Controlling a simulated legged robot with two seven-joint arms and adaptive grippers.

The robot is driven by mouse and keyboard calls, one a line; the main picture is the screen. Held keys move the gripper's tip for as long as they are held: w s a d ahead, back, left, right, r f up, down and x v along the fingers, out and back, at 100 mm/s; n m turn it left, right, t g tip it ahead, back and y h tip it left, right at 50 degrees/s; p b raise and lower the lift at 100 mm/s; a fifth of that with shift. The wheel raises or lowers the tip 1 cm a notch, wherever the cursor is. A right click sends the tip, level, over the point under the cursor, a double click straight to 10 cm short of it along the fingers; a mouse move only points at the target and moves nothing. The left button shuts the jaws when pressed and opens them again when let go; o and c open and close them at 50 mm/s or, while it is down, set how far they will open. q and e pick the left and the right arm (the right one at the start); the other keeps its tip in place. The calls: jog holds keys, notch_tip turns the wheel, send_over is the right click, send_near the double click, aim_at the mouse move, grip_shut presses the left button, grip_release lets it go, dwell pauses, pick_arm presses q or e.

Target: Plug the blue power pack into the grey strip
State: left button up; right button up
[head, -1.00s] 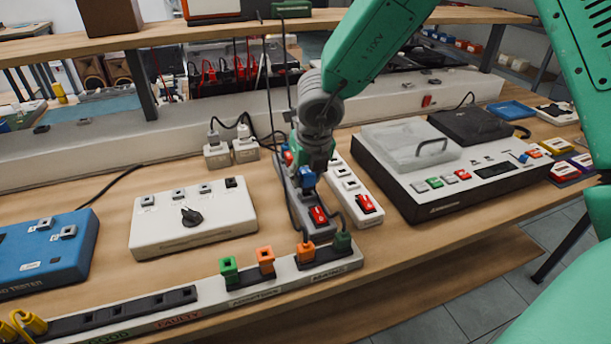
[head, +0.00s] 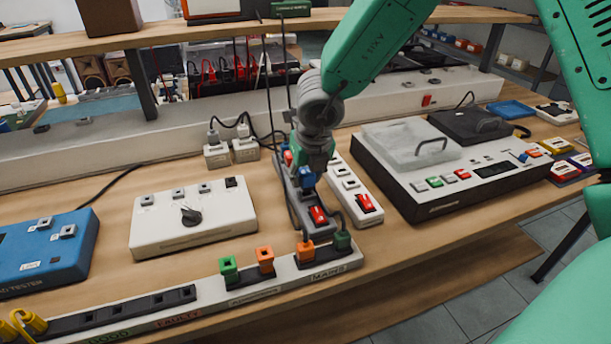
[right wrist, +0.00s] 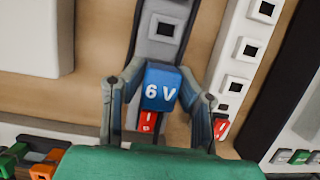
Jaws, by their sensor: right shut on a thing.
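The blue power pack (head: 308,177), marked "6 V" in the right wrist view (right wrist: 161,88), is held by my right gripper (head: 303,168). In the right wrist view the two fingers of the gripper (right wrist: 160,97) close on its left and right sides. The grey strip (head: 317,228) lies on the bench directly under the pack, with a red switch at its near end. An open socket of the grey strip (right wrist: 155,50) shows just beyond the pack. The pack's underside is hidden, so I cannot tell if it touches the strip. My left gripper is out of view.
A white strip (head: 345,180) with a red switch lies close on the right. A white box with a knob (head: 193,222) stands on the left. A long front rail (head: 210,315) carries green and orange plugs. White adapters (head: 217,155) stand behind on the left.

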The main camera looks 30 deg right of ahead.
jog(key=shift+f+b, duration=0.55)
jog(key=shift+f, duration=0.2)
dwell(0.6)
jog(key=shift+f, duration=0.2)
dwell(2.3)
jog(key=o, duration=1.1)
jog(key=shift+o, duration=0.2)
